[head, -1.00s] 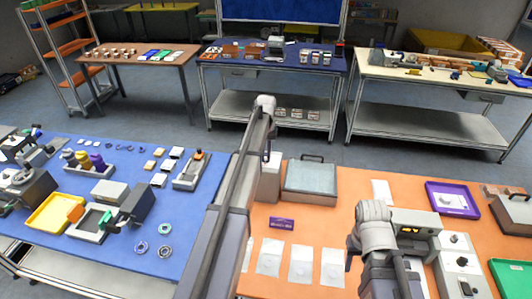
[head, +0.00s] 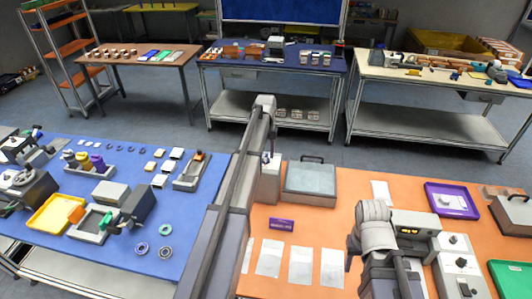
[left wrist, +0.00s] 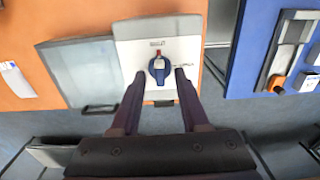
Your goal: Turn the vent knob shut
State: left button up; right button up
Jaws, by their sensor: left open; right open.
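The vent knob (left wrist: 160,69) is a round blue knob with a red pointer, on a white-faced box (left wrist: 130,48). In the left wrist view the pointer is toward the top, near a small dark label. My left gripper (left wrist: 161,73) is open, with one finger on each side of the knob; contact cannot be told. In the head view the box (head: 268,186) stands under my left gripper (head: 269,157), and the knob is not clear there. My right arm is at the lower right over the orange table; its fingers are hard to make out.
A grey lidded case (head: 311,177) stands right beside the box. White sheets (head: 300,265) and a purple label (head: 281,225) lie on the orange table. A control box (head: 455,245) and a purple tray (head: 452,211) are at the right. The blue table (head: 125,150) is at the left.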

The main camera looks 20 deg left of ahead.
aim_at(266, 156)
pick_arm(q)
notch_tip(266, 156, up, 7)
jog(key=p, duration=0.6)
jog(key=shift+r+p, duration=0.1)
jog(key=shift+p, duration=0.2)
pick_arm(e)
notch_tip(266, 156, up, 7)
